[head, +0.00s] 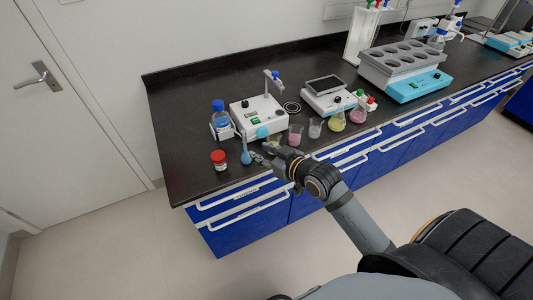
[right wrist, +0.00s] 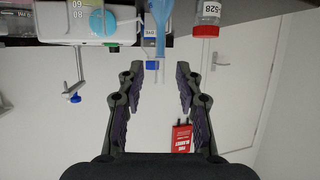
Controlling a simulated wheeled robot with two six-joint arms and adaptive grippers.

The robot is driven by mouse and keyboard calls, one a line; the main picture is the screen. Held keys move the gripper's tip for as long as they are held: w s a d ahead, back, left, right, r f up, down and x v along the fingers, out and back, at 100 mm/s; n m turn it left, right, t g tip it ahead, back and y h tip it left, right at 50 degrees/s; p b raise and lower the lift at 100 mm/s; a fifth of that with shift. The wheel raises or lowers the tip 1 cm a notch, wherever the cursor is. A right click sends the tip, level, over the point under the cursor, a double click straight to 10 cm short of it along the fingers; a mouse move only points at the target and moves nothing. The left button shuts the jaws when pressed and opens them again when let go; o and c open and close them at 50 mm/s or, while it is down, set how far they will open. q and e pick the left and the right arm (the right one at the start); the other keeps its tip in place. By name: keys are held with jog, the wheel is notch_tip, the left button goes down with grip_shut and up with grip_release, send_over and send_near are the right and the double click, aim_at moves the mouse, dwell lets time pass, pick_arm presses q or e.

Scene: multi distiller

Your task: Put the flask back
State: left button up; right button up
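A small flask with blue liquid and a narrow neck (head: 246,156) stands on the dark bench near its front edge. My right gripper (head: 262,157) is just to the right of it. In the right wrist view the right gripper (right wrist: 160,68) is open and empty, and the picture is upside down. There the blue flask's neck (right wrist: 160,38) lies ahead of the gap between the fingertips. A round yellow flask (head: 337,122) and a round pink flask (head: 357,116) stand further right. My left gripper is not in view.
A red-capped jar (head: 219,160) stands close left of the blue flask. Behind are a blue-capped bottle (head: 219,115) and a white stirrer device (head: 258,117). Beakers with pink (head: 295,134) and pale (head: 315,128) contents stand to the right. The bench's left end is clear.

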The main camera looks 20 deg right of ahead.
jog(key=shift+v, duration=1.05)
jog(key=s+d+f+m+g+h, duration=0.1)
jog(key=s+d+f+g+h, duration=0.1)
jog(key=s+f+g, duration=0.45)
jog(key=s+d+f+m+g+h, duration=0.2)
jog(key=s+f+g+h, duration=0.1)
jog(key=s+f, duration=0.55)
notch_tip(320, 180, down, 21)
jog(key=s+d+g, duration=0.1)
jog(key=s+d, duration=0.1)
jog(key=s, duration=0.1)
jog(key=s+d+f+g, duration=0.1)
jog(key=s+f, duration=1.8)
jog(key=shift+s+d, duration=0.15)
jog(key=shift+d, duration=0.2)
